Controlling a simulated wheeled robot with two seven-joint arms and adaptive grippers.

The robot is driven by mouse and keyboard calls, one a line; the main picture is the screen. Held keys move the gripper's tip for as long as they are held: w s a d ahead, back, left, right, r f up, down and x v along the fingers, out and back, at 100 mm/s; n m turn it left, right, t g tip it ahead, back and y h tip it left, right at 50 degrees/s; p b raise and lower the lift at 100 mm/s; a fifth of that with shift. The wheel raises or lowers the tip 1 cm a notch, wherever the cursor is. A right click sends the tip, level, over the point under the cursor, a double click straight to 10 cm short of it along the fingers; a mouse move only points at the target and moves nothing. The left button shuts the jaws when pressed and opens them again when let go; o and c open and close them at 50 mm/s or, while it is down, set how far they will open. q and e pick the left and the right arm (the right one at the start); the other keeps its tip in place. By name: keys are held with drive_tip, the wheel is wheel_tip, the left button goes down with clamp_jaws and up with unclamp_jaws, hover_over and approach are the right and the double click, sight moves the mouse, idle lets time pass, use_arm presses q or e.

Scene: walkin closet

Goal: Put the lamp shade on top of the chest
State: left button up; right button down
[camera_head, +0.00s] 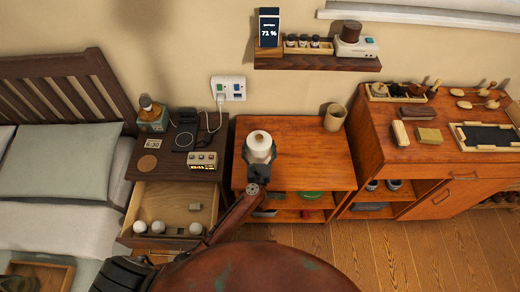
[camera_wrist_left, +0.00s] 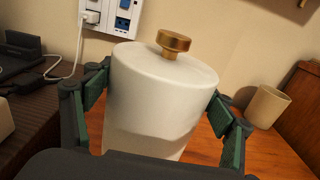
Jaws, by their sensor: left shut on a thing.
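The lamp shade (camera_head: 259,146) is white, tapered and upright, with a brass knob on top in the left wrist view (camera_wrist_left: 160,95). My left gripper (camera_head: 258,158) is shut on its sides, one green-padded finger on each side. The shade is over the left part of the reddish-brown wooden chest (camera_head: 310,170), near its back. Its lower end is hidden by the gripper, so I cannot tell whether it touches the top. My right gripper is not in view.
A beige cup (camera_head: 334,117) stands at the chest's back right. The nightstand (camera_head: 197,165) at left has an open drawer (camera_head: 165,205) with white balls. A wall shelf (camera_head: 315,62) hangs above. The chest top's middle and right front are clear.

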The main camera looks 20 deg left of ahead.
use_arm(q)
drive_tip(key=shift+w+a+f, duration=0.1)
drive_tip(key=shift+w+f, duration=0.05)
drive_tip(key=shift+f, duration=0.05)
drive_tip(key=f, duration=0.1)
drive_tip(key=f+b, duration=0.1)
drive_tip(key=f, duration=0.1)
drive_tip(key=shift+w+a+f+b, duration=0.15)
drive_tip(key=shift+w+f+b, duration=0.15)
drive_tip(key=shift+w, duration=0.05)
drive_tip(key=shift+f, duration=0.3)
drive_tip(key=o, duration=1.4)
drive_tip(key=shift+r, duration=0.1)
